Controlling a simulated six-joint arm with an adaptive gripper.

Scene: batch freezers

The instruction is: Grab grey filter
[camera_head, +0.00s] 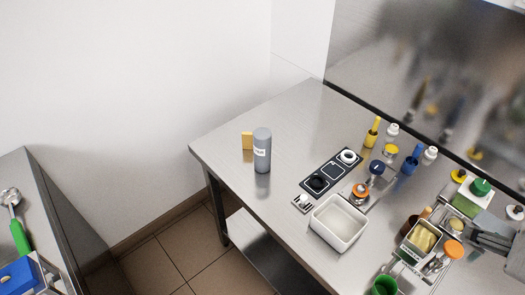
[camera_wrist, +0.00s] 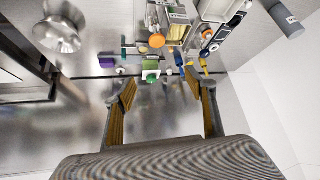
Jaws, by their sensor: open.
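A grey cylinder (camera_head: 262,150) with a white label stands upright near the left end of the steel table. It is the only plainly filter-like grey thing in view; its label is too small to read. It also shows at the top right of the wrist view (camera_wrist: 287,20). My gripper (camera_wrist: 161,92) is open and empty in the wrist view, with its two fingers spread wide. In the head view, part of my gripper (camera_head: 492,236) shows at the right edge, far from the grey cylinder.
Coloured bottles and brushes crowd the right side and back wall. The table's left end is otherwise clear.

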